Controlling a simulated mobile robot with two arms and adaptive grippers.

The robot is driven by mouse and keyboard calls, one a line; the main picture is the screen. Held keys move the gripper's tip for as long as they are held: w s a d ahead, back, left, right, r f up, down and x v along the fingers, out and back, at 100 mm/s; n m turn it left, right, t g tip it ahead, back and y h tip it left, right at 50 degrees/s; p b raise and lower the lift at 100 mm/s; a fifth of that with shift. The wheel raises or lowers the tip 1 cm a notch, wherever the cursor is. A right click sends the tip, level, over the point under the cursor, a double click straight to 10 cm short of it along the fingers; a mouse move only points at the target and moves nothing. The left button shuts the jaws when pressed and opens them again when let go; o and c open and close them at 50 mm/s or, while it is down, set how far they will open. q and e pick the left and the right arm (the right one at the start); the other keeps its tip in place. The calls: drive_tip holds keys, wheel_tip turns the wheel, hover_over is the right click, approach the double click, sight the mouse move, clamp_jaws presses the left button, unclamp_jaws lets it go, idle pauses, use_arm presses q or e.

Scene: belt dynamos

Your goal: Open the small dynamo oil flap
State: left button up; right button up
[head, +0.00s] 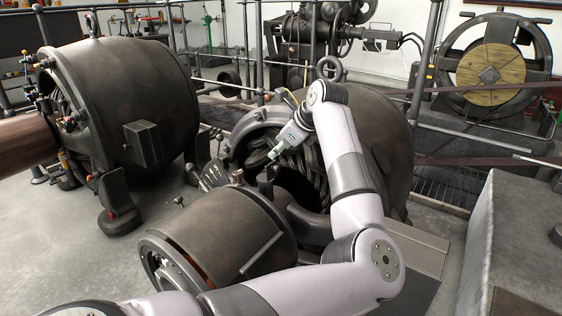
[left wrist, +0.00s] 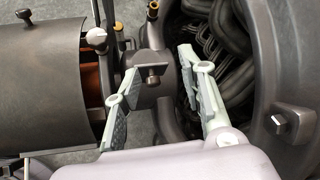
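The small dynamo (head: 215,232) is a dark metal drum low in the middle of the head view. It also shows at the left of the left wrist view (left wrist: 38,90). A small dark plate with a square stub (left wrist: 152,72), which looks like the oil flap, sits on the bearing housing beside the drum. My left gripper (head: 273,153) hangs above that housing, pointing down and left. In the left wrist view my left gripper (left wrist: 158,64) is open, with the plate between its fingertips. I cannot tell whether they touch it. My right gripper is not in view.
A large dynamo (head: 345,125) with coiled windings stands close behind my left gripper. Another large dynamo (head: 125,95) stands at the left. A grey metal box (head: 515,250) is at the right. Bare floor (head: 90,250) shows at the lower left.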

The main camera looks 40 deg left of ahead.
use_arm(q)
wheel_tip(320, 180, up, 4)
drive_tip(key=shift+f, duration=0.15)
drive_tip(key=shift+d, duration=0.1)
idle(0.5)
